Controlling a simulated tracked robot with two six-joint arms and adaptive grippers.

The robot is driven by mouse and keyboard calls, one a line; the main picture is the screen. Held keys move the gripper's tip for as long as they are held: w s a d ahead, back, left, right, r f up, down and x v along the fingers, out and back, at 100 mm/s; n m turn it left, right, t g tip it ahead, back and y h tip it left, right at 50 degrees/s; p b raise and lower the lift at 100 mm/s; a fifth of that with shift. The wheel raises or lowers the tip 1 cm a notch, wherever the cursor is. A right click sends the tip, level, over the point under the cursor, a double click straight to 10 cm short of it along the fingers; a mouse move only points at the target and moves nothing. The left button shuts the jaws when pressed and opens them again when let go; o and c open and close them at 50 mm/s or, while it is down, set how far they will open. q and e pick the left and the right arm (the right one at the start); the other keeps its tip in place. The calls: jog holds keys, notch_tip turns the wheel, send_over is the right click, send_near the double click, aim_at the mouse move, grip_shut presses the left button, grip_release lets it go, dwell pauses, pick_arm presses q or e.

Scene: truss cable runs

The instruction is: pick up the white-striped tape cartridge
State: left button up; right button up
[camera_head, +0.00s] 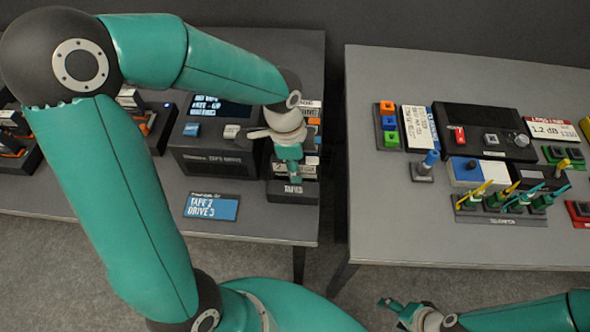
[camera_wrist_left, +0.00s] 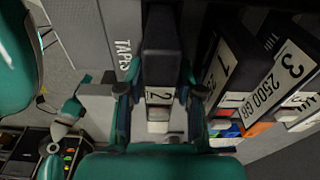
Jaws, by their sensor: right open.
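A dark tape cartridge labelled "2" (camera_wrist_left: 160,50), with a white band near its label, sits between the fingers of my left gripper (camera_wrist_left: 161,85) in the left wrist view. One finger is on each side, close to it; I cannot tell whether they press on it. In the head view my left gripper (camera_head: 290,170) is low over the rack marked TAPES (camera_head: 292,190), largely hiding the cartridge. My right gripper (camera_head: 391,305) is open and empty at the bottom, in front of the right table.
Other cartridges, labelled "1" (camera_wrist_left: 228,70) and "3" (camera_wrist_left: 285,75), stand close beside the gripper in the left wrist view. The tape drive (camera_head: 215,150) is left of the rack. A blue "TAPE 2 DRIVE 3" card (camera_head: 211,207) lies in front. The right table (camera_head: 400,225) is separate, across a gap.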

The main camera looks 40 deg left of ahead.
pick_arm(q)
jog(key=shift+f, duration=0.1)
grip_shut()
dwell(0.4)
